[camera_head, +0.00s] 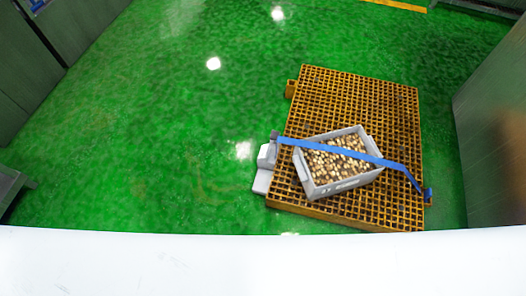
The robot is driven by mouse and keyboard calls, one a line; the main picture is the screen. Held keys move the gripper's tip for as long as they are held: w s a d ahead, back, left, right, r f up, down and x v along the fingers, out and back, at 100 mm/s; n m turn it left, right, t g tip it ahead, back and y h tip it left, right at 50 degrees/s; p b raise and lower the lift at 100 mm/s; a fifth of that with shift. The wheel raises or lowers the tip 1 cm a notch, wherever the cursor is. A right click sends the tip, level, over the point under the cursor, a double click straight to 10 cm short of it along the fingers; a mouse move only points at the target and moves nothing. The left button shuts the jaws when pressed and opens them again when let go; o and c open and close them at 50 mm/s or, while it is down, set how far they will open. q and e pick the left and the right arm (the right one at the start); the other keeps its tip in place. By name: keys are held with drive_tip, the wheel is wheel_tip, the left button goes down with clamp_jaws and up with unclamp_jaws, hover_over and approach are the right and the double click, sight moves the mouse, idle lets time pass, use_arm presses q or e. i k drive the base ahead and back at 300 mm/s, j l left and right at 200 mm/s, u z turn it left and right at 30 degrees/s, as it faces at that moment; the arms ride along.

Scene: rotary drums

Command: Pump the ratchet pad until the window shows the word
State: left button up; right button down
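A grey blocky device (264,168), perhaps the ratchet, is at the left edge of an orange-brown grid pallet (390,105). It has stepped parts, but I cannot make out which part is the pad, nor any window or word. A blue strap (372,159) runs from the top of this device to the pallet's right edge. It crosses over a grey crate (340,185) full of small brown and cream pieces (325,165). The crate sits at an angle on the near half of the pallet. Neither gripper is in view.
Glossy green floor (130,130) lies open to the left of and beyond the pallet. Dark grey cabinets (90,25) stand at the upper left. A tall metal panel (490,120) stands close to the pallet's right. A white surface (260,265) fills the bottom.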

sight(274, 135)
drive_tip(key=i+j+z, duration=0.15)
drive_tip(key=i+j, duration=0.15)
drive_tip(key=i+j+z, duration=0.35)
drive_tip(key=i+j, duration=0.15)
drive_tip(key=j, duration=0.25)
drive_tip(key=i+j+z, duration=0.2)
drive_tip(key=j, duration=0.2)
drive_tip(key=i+j+z, duration=0.15)
drive_tip(key=j, duration=0.3)
drive_tip(key=i, duration=0.05)
